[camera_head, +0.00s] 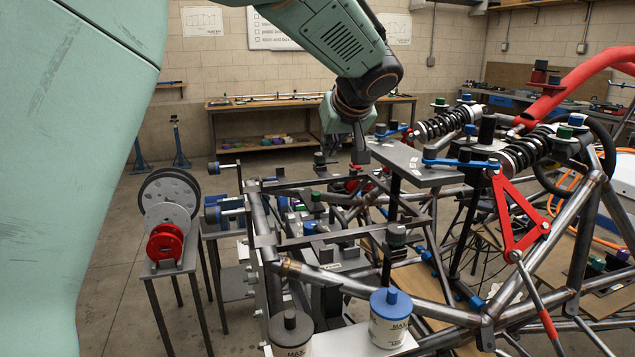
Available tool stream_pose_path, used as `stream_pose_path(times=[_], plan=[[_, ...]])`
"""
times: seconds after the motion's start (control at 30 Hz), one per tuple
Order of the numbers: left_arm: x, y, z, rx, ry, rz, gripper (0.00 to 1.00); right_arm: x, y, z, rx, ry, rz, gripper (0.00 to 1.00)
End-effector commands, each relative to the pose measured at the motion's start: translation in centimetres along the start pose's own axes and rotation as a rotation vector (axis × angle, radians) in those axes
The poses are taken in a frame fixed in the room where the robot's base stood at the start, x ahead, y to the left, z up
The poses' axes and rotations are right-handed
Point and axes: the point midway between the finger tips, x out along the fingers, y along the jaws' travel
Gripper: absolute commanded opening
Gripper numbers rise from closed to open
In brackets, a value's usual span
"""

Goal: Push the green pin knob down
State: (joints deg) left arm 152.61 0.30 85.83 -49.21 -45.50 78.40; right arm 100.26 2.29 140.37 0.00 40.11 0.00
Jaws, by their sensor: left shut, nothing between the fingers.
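Several small knobs with green tops show, and I cannot tell which is the task's green pin knob. One green knob (316,197) stands low in the middle of the tube chassis (335,281), below my left gripper. Another green-topped knob (564,132) is at the right by the spring dampers. My left gripper (360,155) comes down from the top centre and points downward, shut and empty. It is above the chassis, near a grey plate, and whether it touches anything is unclear. My right gripper is not in view.
A grey plate (412,166) and a blue lever (460,162) lie right of the gripper. Red linkage arms (513,215) and spring dampers (520,152) crowd the right. A blue-capped canister (391,318) stands in front. A stand with discs (166,243) is at the left.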

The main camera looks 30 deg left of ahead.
Motion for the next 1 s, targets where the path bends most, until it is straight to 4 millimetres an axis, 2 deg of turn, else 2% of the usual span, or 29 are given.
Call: stream_pose_path(times=[0.47,0.67,1.0], plan=[[0.0,0.0,0.3,0.0,-0.001,0.0,0.0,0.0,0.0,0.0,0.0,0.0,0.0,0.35],[2.7,0.0,0.3,-0.001,-0.003,-0.001,0.0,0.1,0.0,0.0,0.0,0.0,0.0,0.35],[9.2,0.0,0.1,-0.001,-0.003,-0.002,0.0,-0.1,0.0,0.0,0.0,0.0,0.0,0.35]])
